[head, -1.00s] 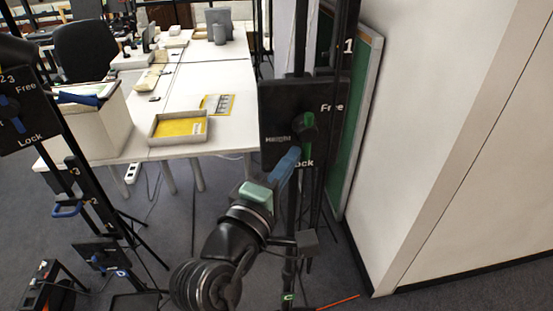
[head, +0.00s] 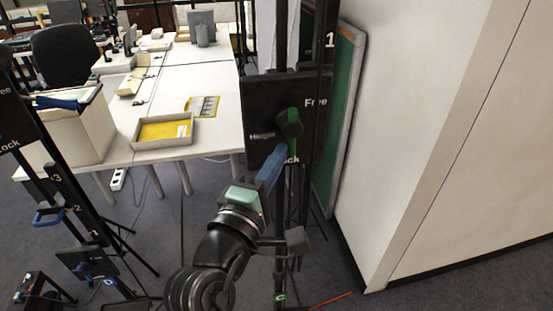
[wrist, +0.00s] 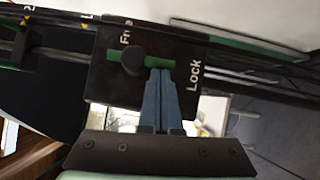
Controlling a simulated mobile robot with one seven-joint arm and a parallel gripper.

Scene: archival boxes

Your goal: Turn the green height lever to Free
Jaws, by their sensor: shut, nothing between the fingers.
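The green height lever (head: 292,146) is on a black plate (head: 262,92), with a dark round hub (head: 289,122) at its middle. Its longer arm points down towards the word Lock. Free is printed at the plate's upper right. In the wrist view the plate is turned sideways, and the green lever (wrist: 165,62) lies across it, with its longer end towards Lock. My gripper (head: 281,150) has blue fingers, shut together and empty. Their tips are at the lever's lower arm, on its left side in the head view. I cannot tell whether they touch it. The fingers partly cover Lock.
A white table (head: 220,75) with a yellow-lined tray (head: 165,131) stands behind on the left. A white wall (head: 430,120) and a green board (head: 343,100) are close on the right. Another black post with a blue handle (head: 48,216) stands at the left.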

